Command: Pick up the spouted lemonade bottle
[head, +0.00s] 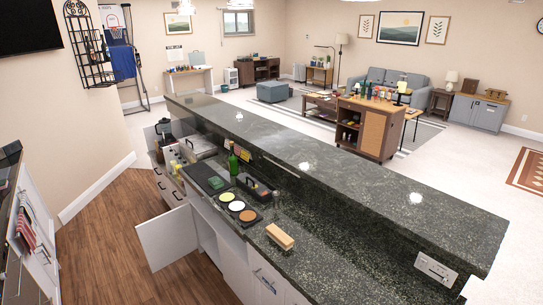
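A green bottle (233,163) stands upright on the lower bar counter, against the raised dark stone ledge. Whether it has a spout or a lemonade label is too small to tell. Several small bottles (376,93) stand on top of the wooden bar cart across the room, also too small to identify. Neither of my grippers shows in the head view.
The raised bar top (330,165) runs diagonally between the lower counter and the room. A tray with round, coloured contents (236,206) and a wooden block brush (280,236) lie on the lower counter. A white cabinet door (167,238) hangs open over the wood floor.

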